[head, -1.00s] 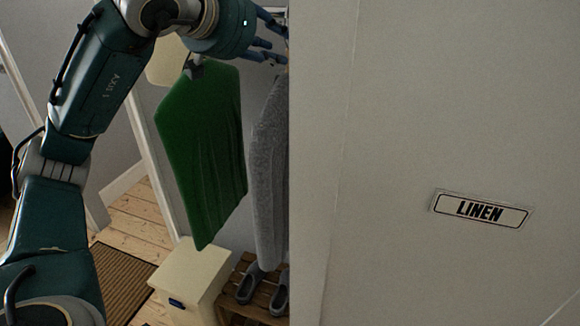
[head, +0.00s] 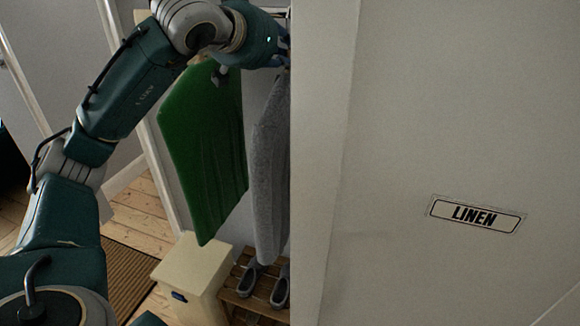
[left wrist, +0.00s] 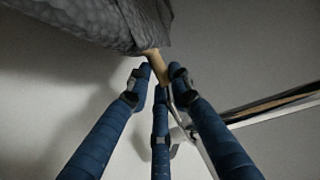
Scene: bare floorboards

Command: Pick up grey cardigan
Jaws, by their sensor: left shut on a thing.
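The grey cardigan (head: 270,170) hangs at the right of the green garment in the head view, its right side cut off by the pale panel. In the left wrist view its grey cloth (left wrist: 85,22) fills the top left, with a short wooden piece of its hanger (left wrist: 155,62) sticking out. My left gripper (left wrist: 156,75) is shut on the hanger, its blue fingers closed around the wood and metal hook just beside the cloth. In the head view the left gripper (head: 284,48) is at the top of the cardigan, its fingertips partly hidden. My right gripper is not in view.
A green garment (head: 205,150) hangs close to the left of the cardigan. A metal rail (left wrist: 275,108) runs beside the fingers. Below are a cream box (head: 190,268) and grey shoes (head: 247,277) on a wooden rack. A pale panel labelled LINEN (head: 475,214) blocks the right side.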

